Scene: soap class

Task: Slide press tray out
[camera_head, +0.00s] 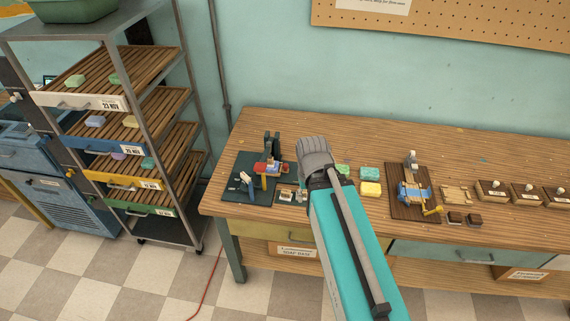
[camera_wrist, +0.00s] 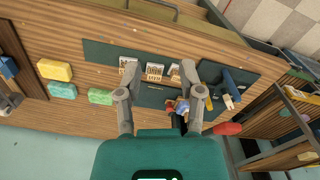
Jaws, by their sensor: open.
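A small press (camera_head: 268,167) with red, blue and yellow parts and a dark upright stands on the dark green mat (camera_head: 237,166) at the bench's left end. It shows in the wrist view (camera_wrist: 180,106) low between my fingers, partly hidden by my gripper. I cannot clearly make out its tray. My gripper (camera_wrist: 159,70) is open and empty, pointing down over the bench. Small lettered blocks (camera_wrist: 153,72) lie on the mat between and beside the fingertips. In the head view my gripper is right of the press; its fingertips cannot be made out there.
Green, teal and yellow soap bars (camera_head: 371,188) lie right of my arm. Beyond them a brown board (camera_head: 400,212) carries a blue-and-yellow device, then several stamps (camera_head: 526,193). A shelf rack (camera_head: 131,130) with soap trays stands left of the bench. The bench's back strip is clear.

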